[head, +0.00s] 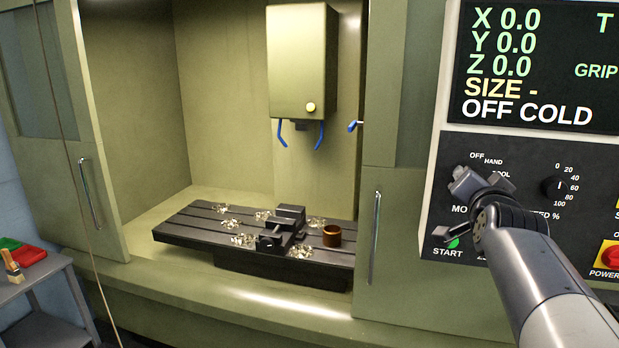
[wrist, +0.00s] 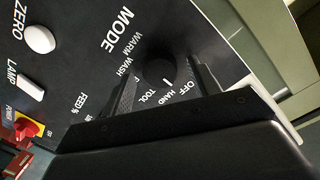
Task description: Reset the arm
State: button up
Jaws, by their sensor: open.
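My gripper (head: 455,211) is at the control panel (head: 546,147) on the right in the head view, in front of the mode dial. In the wrist view my gripper (wrist: 160,85) is open, with one finger on each side of the round black mode knob (wrist: 157,71). I cannot tell whether the fingers touch the knob. Labels OFF, HAND, TOOL, WASH and WARM ring it. In the head view my gripper and wrist hide the knob and part of its labels.
The screen (head: 540,62) reads X, Y, Z 0.0 and OFF COLD. A green START button (head: 453,243) is just below my gripper. In the open machine, a slotted table (head: 190,228) holds a vise (head: 283,228), a brown cylinder (head: 332,236) and metal chips. A small cart (head: 35,283) stands left.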

jog(key=m+b, duration=0.2)
jog(key=m, duration=0.7)
jog(key=m+t+y+b, duration=0.1)
jog(key=m+b, duration=0.1)
jog(key=m, duration=0.7)
jog(key=shift+d+m+y, duration=0.15)
jog(key=shift+m+y, duration=0.15)
jog(key=shift+m, duration=0.1)
jog(key=shift+f, duration=0.1)
